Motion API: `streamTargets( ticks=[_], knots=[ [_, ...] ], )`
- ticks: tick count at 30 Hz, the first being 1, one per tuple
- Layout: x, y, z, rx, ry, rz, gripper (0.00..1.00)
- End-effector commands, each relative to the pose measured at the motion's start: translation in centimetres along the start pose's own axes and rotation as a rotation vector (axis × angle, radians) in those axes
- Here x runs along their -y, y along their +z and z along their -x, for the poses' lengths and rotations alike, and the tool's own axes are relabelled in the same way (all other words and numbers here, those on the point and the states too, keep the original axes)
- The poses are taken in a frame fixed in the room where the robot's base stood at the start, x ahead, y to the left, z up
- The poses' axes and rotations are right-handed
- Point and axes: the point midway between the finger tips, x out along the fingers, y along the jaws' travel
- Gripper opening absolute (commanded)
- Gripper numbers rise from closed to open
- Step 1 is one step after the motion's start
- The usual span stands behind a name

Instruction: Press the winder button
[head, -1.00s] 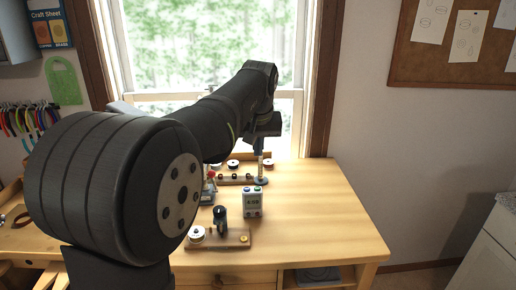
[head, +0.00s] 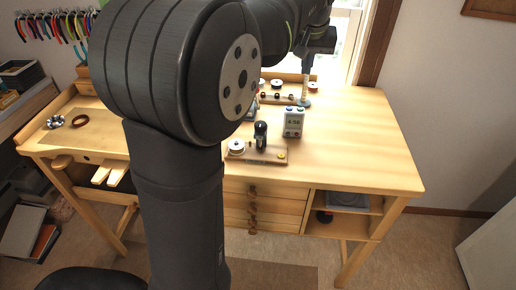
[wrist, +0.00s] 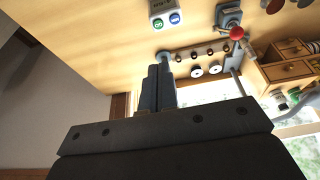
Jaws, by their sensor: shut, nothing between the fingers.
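The winder (head: 257,155) is a wooden board near the front middle of the bench. It carries a white spool (head: 237,146), an upright dark motor-like part (head: 261,134) and a small round yellow button (head: 281,155) at its right end. The winder does not show in the wrist view. My gripper (head: 306,69) is over the back of the bench, behind and right of the winder, apart from the button. In the wrist view my gripper (wrist: 158,72) has its fingers together and empty.
A white timer (head: 293,122) stands between winder and gripper. Several spools line a back rack (head: 282,97). A red-knobbed device (wrist: 230,20) and a small drawer box (wrist: 285,68) show in the wrist view. The bench's right side is clear.

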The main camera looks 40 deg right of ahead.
Motion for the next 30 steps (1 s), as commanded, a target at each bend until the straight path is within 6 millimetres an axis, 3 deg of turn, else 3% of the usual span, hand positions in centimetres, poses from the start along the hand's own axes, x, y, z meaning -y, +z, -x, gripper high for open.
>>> streamTargets(
  ticks=[11, 30],
  knots=[
    [0.3, 0.5, -0.4, 0.017, -0.003, 0.081, 0.0],
    [3.2, 6.8, -3.9, 0.191, -0.126, 1.072, 0.0]
  ],
)
